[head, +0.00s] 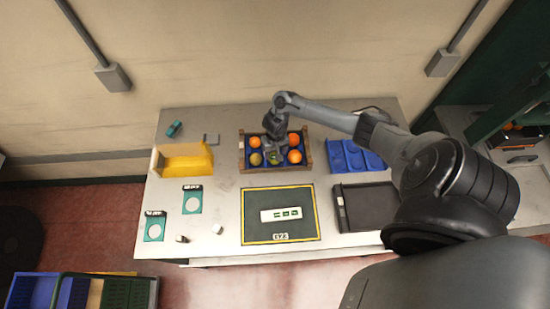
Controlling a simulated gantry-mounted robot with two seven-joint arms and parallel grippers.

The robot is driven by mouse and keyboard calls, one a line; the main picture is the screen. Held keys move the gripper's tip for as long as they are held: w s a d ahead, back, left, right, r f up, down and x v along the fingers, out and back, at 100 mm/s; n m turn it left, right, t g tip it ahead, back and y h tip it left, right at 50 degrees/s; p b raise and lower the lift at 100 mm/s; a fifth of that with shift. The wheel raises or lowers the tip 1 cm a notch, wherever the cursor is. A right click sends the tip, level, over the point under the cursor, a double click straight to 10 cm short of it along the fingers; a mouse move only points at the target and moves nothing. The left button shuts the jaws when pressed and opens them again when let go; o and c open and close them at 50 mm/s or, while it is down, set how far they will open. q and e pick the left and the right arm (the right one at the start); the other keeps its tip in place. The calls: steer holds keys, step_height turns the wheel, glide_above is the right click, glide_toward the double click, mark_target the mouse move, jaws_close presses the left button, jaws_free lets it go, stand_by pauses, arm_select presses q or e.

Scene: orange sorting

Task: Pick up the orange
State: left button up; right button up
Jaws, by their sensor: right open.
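A wooden crate (243,168) with a dark blue inside stands at the back middle of the table. In it, oranges show at the back right (294,139), at the front right (295,156) and at the back left (254,142). A duller yellowish fruit (256,159) lies at the front left, and a green fruit shows at the front middle. My right gripper (274,154) points down into the middle of the crate, among the fruit. It is open; its fingertips are small and partly hidden, and I cannot tell whether they touch any fruit.
A yellow bin (185,163) stands left of the crate, a blue compartment tray (350,157) right of it. A dark mat (262,200) with a white label strip lies in front. A dark tray (372,204) lies at right. Small cards and blocks lie at front left.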

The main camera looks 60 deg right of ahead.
steer(key=shift+f, duration=1.75)
steer(key=shift+c, duration=0.4)
steer(key=c, duration=0.8)
steer(key=shift+r, duration=0.15)
